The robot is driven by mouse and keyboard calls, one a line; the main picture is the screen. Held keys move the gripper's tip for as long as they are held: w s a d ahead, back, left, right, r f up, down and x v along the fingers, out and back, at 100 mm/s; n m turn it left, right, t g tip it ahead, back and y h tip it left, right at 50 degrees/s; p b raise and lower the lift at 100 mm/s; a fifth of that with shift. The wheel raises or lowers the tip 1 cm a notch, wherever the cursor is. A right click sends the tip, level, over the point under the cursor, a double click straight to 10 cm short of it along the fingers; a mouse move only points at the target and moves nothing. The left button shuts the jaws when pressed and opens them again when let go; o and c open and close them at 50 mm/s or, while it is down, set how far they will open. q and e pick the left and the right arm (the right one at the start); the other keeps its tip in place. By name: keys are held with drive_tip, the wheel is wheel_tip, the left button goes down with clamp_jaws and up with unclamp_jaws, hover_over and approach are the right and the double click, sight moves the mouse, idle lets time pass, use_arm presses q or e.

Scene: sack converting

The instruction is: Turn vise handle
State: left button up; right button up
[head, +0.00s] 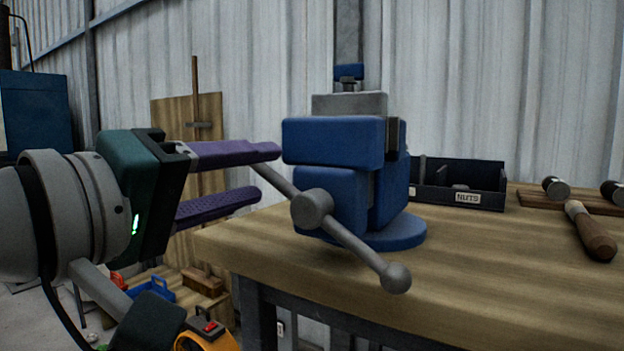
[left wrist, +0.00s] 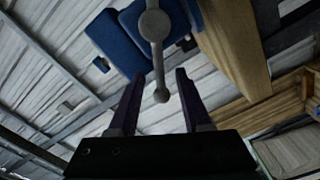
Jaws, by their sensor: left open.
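A blue vise (head: 330,140) with grey jaw parts stands on a round blue base on the wooden workbench. Its grey vise handle (head: 352,242) slants through a round hub, with a ball at the lower right end. My left gripper (head: 268,172), with purple fingers, is open left of the vise. The handle's upper left end reaches to the fingers, and the upper finger partly hides it. In the left wrist view, the handle (left wrist: 159,65) hangs from its hub with its ball end between the open fingers (left wrist: 160,76), with gaps on both sides. My right gripper is not in view.
The wooden workbench (head: 480,270) has a black bin labelled NUTS (head: 460,185) behind the vise. Wooden-handled hammers (head: 590,230) lie at the right. A wooden board (head: 172,120) stands behind the gripper. The benchtop's front right is clear.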

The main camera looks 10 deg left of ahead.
use_arm(q)
drive_tip(key=shift+w+d, duration=0.15)
drive_tip(key=shift+w, duration=0.15)
drive_tip(key=shift+c, duration=0.4)
clamp_jaws()
idle(0.9)
